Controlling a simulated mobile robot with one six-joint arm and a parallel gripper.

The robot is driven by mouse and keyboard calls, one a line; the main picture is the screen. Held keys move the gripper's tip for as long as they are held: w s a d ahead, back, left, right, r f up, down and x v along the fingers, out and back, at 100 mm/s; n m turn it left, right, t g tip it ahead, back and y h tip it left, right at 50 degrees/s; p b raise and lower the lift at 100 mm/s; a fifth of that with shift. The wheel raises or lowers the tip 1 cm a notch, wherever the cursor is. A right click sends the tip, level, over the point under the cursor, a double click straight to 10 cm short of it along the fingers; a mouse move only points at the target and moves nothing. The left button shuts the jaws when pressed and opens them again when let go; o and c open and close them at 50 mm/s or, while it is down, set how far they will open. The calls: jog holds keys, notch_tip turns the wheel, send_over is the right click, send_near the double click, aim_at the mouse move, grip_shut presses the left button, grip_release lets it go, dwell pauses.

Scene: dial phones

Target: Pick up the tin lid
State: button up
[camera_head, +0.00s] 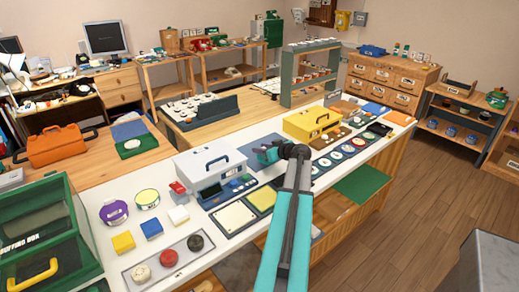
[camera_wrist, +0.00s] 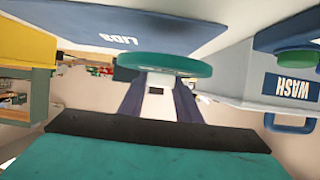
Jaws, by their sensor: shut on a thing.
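A round teal disc, which looks like the tin lid (camera_wrist: 165,65), sits at the tips of my gripper (camera_wrist: 158,84) in the wrist view. The two dark fingers are shut on it. In the head view my gripper (camera_head: 268,155) is over the white counter, between the white case and the yellow case. I cannot tell whether the lid still touches the mat.
The yellow case (camera_head: 312,123) stands behind right. Round pieces on a dark tray (camera_head: 350,147) lie to the right. Pale and yellow pads (camera_head: 235,217) lie nearer.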

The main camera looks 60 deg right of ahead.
jog(key=shift+s+a+r+b, duration=0.1)
jog(key=shift+s+a+b, duration=0.05)
jog(key=shift+s+a, duration=0.35)
jog(key=shift+s+a+r+b, duration=0.15)
jog(key=shift+s+a, duration=0.1)
jog(key=shift+a, duration=0.35)
jog(key=shift+f, duration=0.1)
